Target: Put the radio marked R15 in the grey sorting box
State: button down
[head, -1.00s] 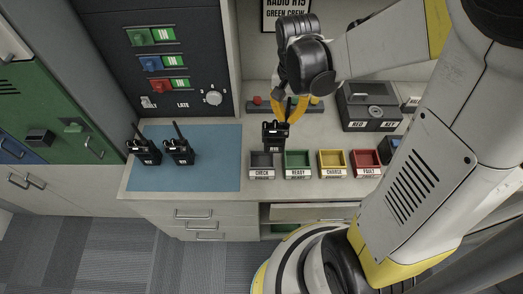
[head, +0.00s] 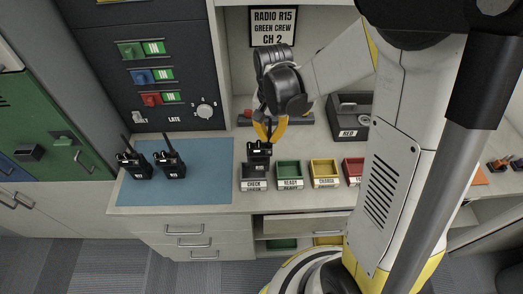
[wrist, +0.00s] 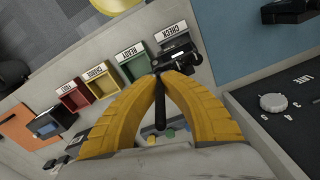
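My gripper (head: 268,138) has its yellow fingers shut on the antenna of a dark radio (head: 259,154). The radio hangs upright at the grey sorting box (head: 254,185), which is labelled CHECK. In the head view the radio's lower end overlaps the box's opening; I cannot tell whether it is inside or just above. The radio's label is too small to read surely now. The wrist view shows the fingers (wrist: 165,76) meeting at the antenna, with the radio (wrist: 180,69) over the grey box beside its CHECK label (wrist: 171,32).
Green READY (head: 290,183), yellow CHARGE (head: 326,181) and red FAULT (head: 352,180) boxes stand in a row to the right. Two more radios (head: 133,160) (head: 169,160) stand on the blue mat (head: 208,180). A sign (head: 273,27) reads RADIO R15, GREEN CREW, CH 2.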

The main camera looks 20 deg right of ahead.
aim_at(262, 145)
jog(key=shift+w+a+f+b, duration=0.15)
jog(key=shift+w+a+f, duration=0.25)
jog(key=shift+a, duration=0.15)
jog(key=shift+w+a+f+b, duration=0.15)
jog(key=shift+w+a+f, duration=0.1)
jog(key=shift+a+f, duration=0.2)
jog(key=shift+f+b, duration=1.15)
jog(key=shift+f, duration=0.7)
jog(key=shift+s, duration=0.1)
jog(key=shift+f, duration=0.15)
jog(key=c, duration=1.6)
grip_release()
jog(key=shift+c, duration=0.2)
